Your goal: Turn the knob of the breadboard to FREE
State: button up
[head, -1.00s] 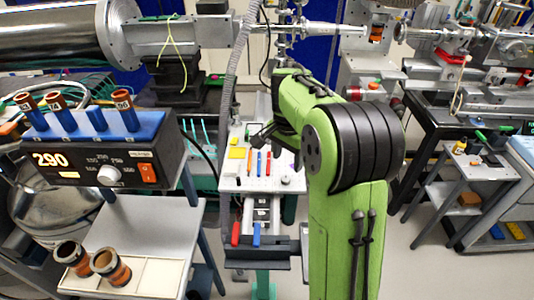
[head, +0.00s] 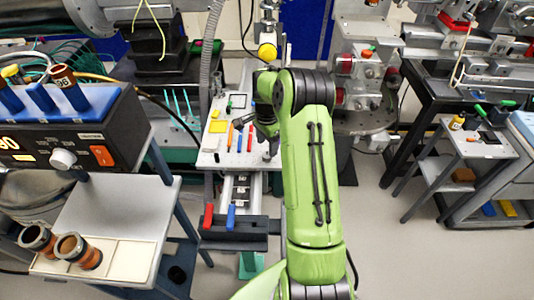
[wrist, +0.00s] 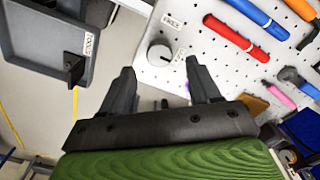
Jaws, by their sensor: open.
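The breadboard (head: 212,158) is a white perforated plate in the middle of the head view. It fills the upper right of the wrist view (wrist: 215,52). Its knob (wrist: 160,53) is round, with a pale top and dark side, near the plate's edge. One small label (wrist: 171,21) is above the knob and another (wrist: 179,56) is at its right; I cannot read them surely, nor the knob's pointing. My gripper (wrist: 160,72) is open and empty, its fingertips on either side of the knob's picture position, seemingly short of it. In the head view my arm partly hides the gripper.
Red and blue pens (wrist: 235,40) and other tools lie on the breadboard right of the knob. A dark grey tray (wrist: 45,40) is at the wrist view's upper left. A side cart (head: 110,215) stands left, and a small table (head: 470,145) right. Floor is clear at lower right.

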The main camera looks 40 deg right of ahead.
aim_at(267, 155)
notch_tip(267, 155, down, 5)
jog(key=shift+r, duration=0.15)
jog(key=c, duration=1)
